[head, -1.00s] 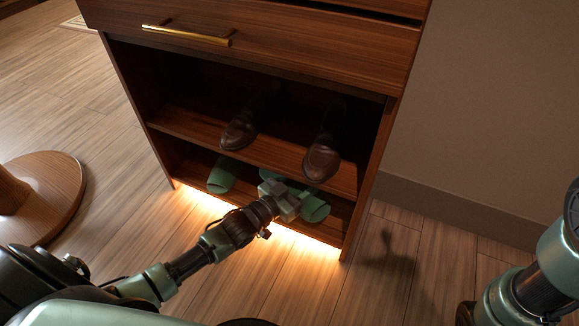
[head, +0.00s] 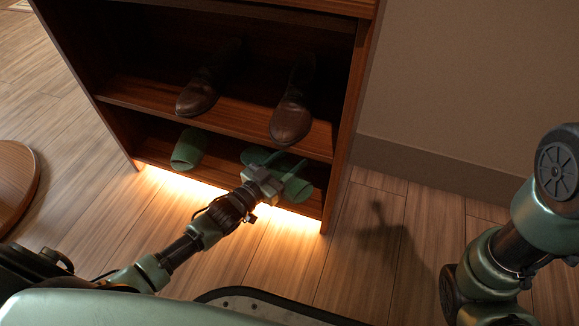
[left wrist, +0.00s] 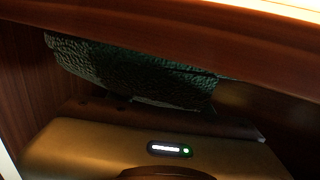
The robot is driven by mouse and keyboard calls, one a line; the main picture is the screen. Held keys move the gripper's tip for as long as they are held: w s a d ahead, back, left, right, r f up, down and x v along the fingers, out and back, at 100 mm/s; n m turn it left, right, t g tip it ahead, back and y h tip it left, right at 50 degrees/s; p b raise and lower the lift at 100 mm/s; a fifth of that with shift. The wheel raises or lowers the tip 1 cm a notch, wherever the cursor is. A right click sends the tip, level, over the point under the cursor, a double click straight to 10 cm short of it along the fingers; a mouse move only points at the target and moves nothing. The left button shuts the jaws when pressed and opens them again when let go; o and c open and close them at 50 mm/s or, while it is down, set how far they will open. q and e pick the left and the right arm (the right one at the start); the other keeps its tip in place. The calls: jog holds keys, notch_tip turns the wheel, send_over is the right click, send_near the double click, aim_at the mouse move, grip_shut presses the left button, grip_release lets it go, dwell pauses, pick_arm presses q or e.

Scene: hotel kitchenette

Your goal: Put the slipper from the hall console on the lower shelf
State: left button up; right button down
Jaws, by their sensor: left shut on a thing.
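The console's lower shelf (head: 226,171) lies under the shoe shelf, with a glowing strip beneath it. My left gripper (head: 280,164) reaches into the front right of this compartment, shut on a green slipper (head: 299,188). The gripper partly hides the slipper; more green shows left of the fingers, and I cannot tell if it is the same piece. Whether the slipper touches the shelf is unclear. The left wrist view shows a dark green, textured slipper surface (left wrist: 130,75) close up. Another green slipper (head: 188,149) lies on the lower shelf to the left. My right gripper is out of view.
Two brown shoes, a left one (head: 200,92) and a right one (head: 291,115), stand on the shelf (head: 150,95) above. The console's right side panel (head: 345,130) is close to my gripper. A round wooden base (head: 15,180) stands at the left. Floor (head: 385,240) is clear at the right.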

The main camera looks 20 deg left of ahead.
aim_at(274, 174)
pick_arm(q)
jog(key=shift+f, duration=0.15)
jog(key=o, duration=1.4)
jog(key=shift+c, duration=0.2)
jog(key=shift+r, duration=0.2)
jog(key=p+v, duration=0.7)
jog(key=v, duration=0.4)
jog(key=shift+s+a, duration=0.15)
jog(key=shift+s, duration=0.05)
jog(key=shift+s+a+f, duration=0.1)
jog(key=shift+s, duration=0.15)
